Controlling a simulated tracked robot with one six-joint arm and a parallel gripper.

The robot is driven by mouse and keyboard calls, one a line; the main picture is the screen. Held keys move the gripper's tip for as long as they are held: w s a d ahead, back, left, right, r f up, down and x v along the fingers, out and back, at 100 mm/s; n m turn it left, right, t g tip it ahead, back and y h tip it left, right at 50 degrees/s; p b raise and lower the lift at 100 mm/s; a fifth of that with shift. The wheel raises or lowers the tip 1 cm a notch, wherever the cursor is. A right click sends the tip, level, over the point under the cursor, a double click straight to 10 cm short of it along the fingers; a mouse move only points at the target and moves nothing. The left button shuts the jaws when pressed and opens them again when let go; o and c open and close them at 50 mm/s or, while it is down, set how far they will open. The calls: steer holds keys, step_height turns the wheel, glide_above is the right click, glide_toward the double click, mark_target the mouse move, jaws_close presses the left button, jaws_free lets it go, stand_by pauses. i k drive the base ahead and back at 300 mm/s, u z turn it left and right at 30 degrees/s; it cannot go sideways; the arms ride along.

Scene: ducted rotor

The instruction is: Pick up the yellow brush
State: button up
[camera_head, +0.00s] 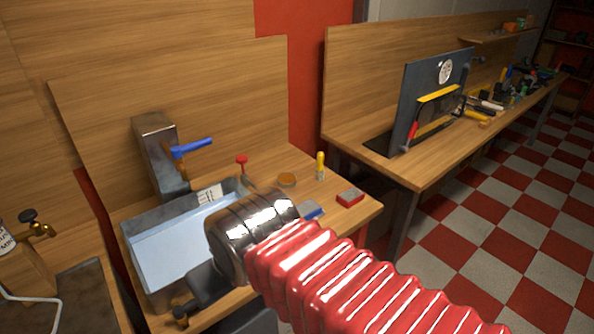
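A small upright item with a yellow handle (320,160) and a paler lower end, which looks like the yellow brush, stands near the back right of the nearer wooden bench (362,208). My gripper (207,284) is at the end of the red bellows arm, below and left of the brush and well apart from it. The metal wrist hides much of the gripper. Its fingers are not clear, so I cannot tell whether it is open or shut.
A light-blue basin (165,250) and a blue-handled fixture (190,148) stand left. A second bench (415,175) is at right.

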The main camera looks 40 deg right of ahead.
mark_target(319, 176)
steer(key=u, duration=0.75)
steer(key=k, duration=1.2)
steer(key=z, duration=1.1)
steer(key=i, duration=1)
